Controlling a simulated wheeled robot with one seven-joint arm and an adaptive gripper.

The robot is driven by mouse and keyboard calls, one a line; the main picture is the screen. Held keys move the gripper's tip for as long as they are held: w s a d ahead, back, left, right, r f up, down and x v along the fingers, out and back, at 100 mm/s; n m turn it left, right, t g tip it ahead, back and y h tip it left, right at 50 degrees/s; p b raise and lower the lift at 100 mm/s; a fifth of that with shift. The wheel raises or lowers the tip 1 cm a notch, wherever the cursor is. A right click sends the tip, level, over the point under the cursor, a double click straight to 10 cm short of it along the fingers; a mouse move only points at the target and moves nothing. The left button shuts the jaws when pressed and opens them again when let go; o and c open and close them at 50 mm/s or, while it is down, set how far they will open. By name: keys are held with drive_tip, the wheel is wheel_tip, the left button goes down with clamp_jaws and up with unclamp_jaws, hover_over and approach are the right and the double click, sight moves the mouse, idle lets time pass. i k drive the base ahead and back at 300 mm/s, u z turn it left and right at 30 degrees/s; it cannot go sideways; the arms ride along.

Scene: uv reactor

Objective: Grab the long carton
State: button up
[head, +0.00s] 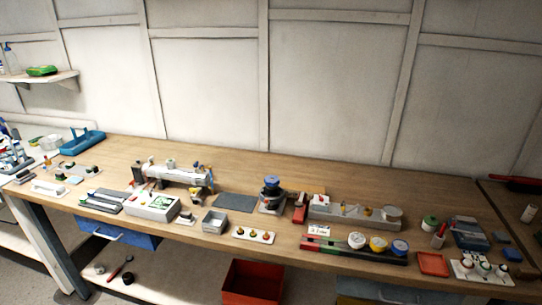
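I cannot tell for sure which thing is the long carton. A long, low white piece (48,188) lies near the front edge at the bench's left end. Long grey and dark pieces (101,203) lie side by side to its right, left of a white box with a green panel (152,206). A long grey block (352,216) with small parts on top lies right of centre. All are small in the head view and no label is readable. My gripper is not in view.
The wooden bench (330,182) has free room along its back. A silver cylinder (178,176) lies left of centre. A dark mat (236,203) and a small grey bin (214,222) are mid-bench. A red bin (252,284) stands below the front edge.

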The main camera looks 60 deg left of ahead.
sight(292, 190)
drive_tip(key=u, duration=1.75)
